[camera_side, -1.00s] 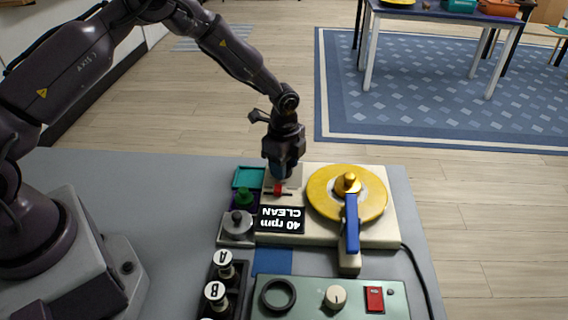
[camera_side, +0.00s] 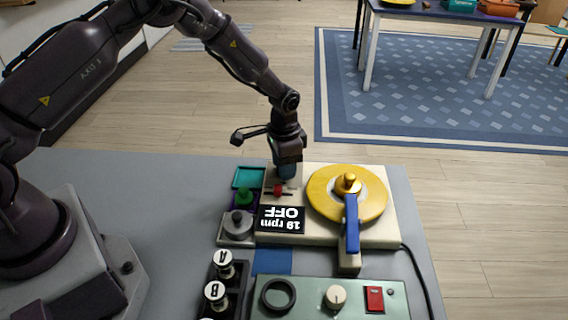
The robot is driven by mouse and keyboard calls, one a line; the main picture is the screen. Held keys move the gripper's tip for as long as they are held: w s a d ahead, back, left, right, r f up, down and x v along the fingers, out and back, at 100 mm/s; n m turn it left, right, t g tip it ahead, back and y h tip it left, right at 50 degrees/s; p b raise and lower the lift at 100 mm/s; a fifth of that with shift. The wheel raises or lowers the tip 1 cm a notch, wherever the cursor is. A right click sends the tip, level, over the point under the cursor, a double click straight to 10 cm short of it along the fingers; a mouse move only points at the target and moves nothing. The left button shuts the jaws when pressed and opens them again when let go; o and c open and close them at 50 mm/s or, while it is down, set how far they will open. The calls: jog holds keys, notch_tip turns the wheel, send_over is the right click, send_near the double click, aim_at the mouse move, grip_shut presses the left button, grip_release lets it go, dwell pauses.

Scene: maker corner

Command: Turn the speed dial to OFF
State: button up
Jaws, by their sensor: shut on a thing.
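My gripper (camera_side: 285,176) points down at the back left corner of the cream turntable base (camera_side: 375,233). It is shut on the speed dial, which is mostly hidden beneath the fingers. A small red part (camera_side: 278,190) shows just in front of the fingertips. The black display (camera_side: 282,219) reads "19 rpm" and "OFF", upside down in this view.
Left of the base are a teal tray (camera_side: 248,171), a green knob (camera_side: 244,196) and a grey weight (camera_side: 238,225). Bottles marked A (camera_side: 224,262) and B (camera_side: 215,294) stand in front. A green control box (camera_side: 318,297) is at the front edge. A cable runs down the right side.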

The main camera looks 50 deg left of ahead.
jog(key=shift+n, duration=2.2)
jog(key=shift+w, duration=0.1)
jog(key=o, duration=0.9)
notch_tip(320, 180, up, 13)
jog(key=shift+r, duration=0.1)
